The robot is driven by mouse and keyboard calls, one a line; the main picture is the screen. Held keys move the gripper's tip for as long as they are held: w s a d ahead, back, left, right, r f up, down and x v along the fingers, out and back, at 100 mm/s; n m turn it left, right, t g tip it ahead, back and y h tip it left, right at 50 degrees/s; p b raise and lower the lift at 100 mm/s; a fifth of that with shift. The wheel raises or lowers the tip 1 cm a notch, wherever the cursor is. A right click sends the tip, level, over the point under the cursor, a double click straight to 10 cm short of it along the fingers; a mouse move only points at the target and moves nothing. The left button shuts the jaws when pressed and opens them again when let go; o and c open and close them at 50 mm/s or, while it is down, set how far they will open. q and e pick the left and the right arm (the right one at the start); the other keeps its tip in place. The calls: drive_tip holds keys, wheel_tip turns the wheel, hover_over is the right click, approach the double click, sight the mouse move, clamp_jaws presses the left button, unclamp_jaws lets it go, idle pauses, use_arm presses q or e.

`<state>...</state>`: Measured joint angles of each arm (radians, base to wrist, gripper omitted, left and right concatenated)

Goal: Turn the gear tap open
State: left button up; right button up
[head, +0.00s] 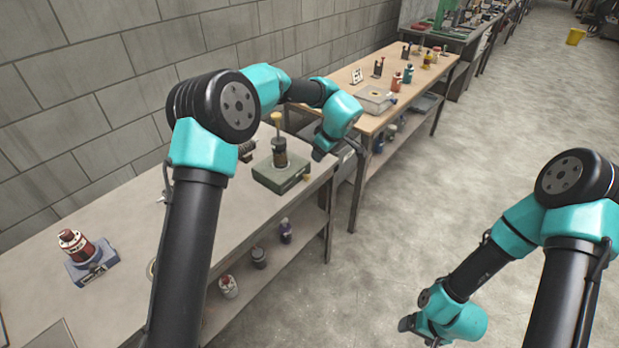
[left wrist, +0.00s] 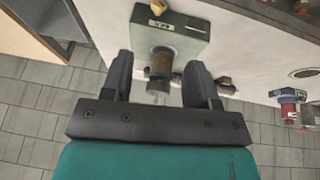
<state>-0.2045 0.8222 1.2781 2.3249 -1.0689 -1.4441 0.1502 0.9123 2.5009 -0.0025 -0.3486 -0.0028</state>
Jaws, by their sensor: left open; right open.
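A device with a green block base (head: 281,175) stands on the near bench, with an upright dark and brown cylinder (head: 280,153) and a yellow top; it may be the gear tap. My right gripper (head: 421,328) is open and empty over the floor.
A red and blue device (head: 86,253) sits on the bench at the left. A small dark part (head: 246,151) lies beside the green base. Several containers stand on the shelf (head: 270,270) below. Another wooden bench (head: 400,90) with several devices stands behind.

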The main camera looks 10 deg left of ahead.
sight(308, 178)
use_arm(q)
drive_tip(key=shift+f, duration=0.1)
drive_tip(key=x, duration=1.7)
drive_tip(key=shift+w+a, duration=0.1)
drive_tip(key=shift+w, duration=0.05)
drive_tip(key=shift+c, duration=0.3)
drive_tip(key=c, duration=0.9)
drive_tip(key=shift+o, duration=0.2)
drive_tip(key=shift+t+h, duration=0.3)
drive_tip(key=shift+t, duration=0.3)
drive_tip(key=o, duration=0.9)
